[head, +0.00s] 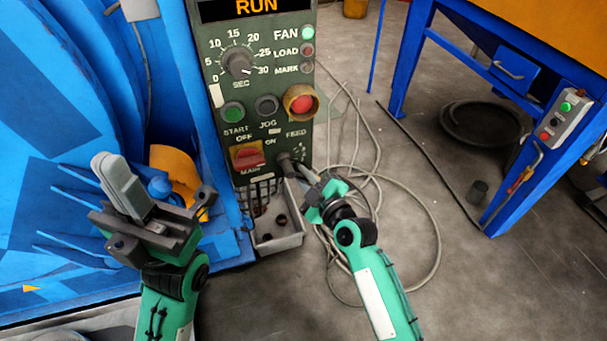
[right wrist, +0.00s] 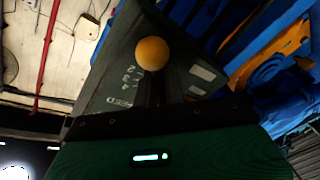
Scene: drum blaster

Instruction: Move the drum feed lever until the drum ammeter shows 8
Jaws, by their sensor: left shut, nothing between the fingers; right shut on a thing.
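The drum feed lever (head: 285,163) sticks out of the lower right of the green control panel (head: 262,95), beside the FEED label. My right gripper (head: 313,182) is at the lever and shut on it. In the right wrist view an orange ball knob (right wrist: 152,53) shows at the tips of my right gripper's fingers (right wrist: 160,90); in the head view the fingers and hand hide most of the lever. My left gripper (head: 118,178) is shut and empty, in front of the blue machine, away from the panel. The drum ammeter is not visible in either view.
The panel's display (head: 255,8) reads RUN. A red MAIN switch (head: 248,156) and a red button (head: 301,102) in a yellow collar sit near the lever. A grey tray (head: 276,240) is below. Cables (head: 432,225) loop on the floor. A blue-legged table (head: 405,60) stands right.

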